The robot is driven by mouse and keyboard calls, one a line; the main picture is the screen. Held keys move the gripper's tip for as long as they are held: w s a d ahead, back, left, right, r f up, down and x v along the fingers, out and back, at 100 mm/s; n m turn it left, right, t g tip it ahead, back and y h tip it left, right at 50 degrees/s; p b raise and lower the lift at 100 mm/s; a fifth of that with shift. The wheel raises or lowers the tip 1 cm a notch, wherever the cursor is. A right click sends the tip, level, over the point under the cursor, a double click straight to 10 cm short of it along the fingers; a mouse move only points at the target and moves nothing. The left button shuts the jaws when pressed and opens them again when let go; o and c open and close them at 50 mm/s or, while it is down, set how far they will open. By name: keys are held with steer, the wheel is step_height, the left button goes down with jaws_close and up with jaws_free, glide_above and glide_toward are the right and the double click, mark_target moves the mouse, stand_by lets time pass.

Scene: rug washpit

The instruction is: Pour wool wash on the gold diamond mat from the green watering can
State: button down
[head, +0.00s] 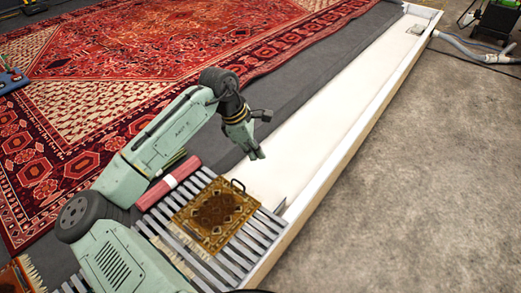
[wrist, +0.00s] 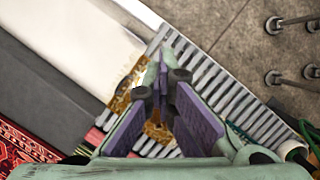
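The gold diamond mat (head: 205,232), brown and gold with fringed ends, lies on a grey slatted rack (head: 262,236) in the head view. Parts of the mat (wrist: 122,97) show behind my fingers in the wrist view. My gripper (head: 256,154) hangs above and beyond the mat's far edge, pointing down, apart from it. In the wrist view my gripper (wrist: 163,80) has its purple pads apart, with nothing held between them. I cannot make out the green watering can for certain. A partly cut-off green object (wrist: 309,137) shows at the wrist view's right edge.
A long white trough (head: 335,95) with a raised rim runs beyond the rack. A red roll (head: 168,186) lies at the rack's left. A large red rug (head: 150,55) covers the left. A green machine with hoses (head: 499,18) stands far right.

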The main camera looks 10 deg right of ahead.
steer(key=shift+s+a+b, duration=2.2)
steer(key=shift+s+a, duration=1.35)
steer(key=shift+w+a+p, duration=2.05)
steer(key=shift+w+a, duration=0.95)
steer(key=shift+w, duration=0.15)
steer(key=w+d+p, duration=0.9)
steer(key=w+d, duration=0.7)
steer(key=shift+w+d, duration=0.15)
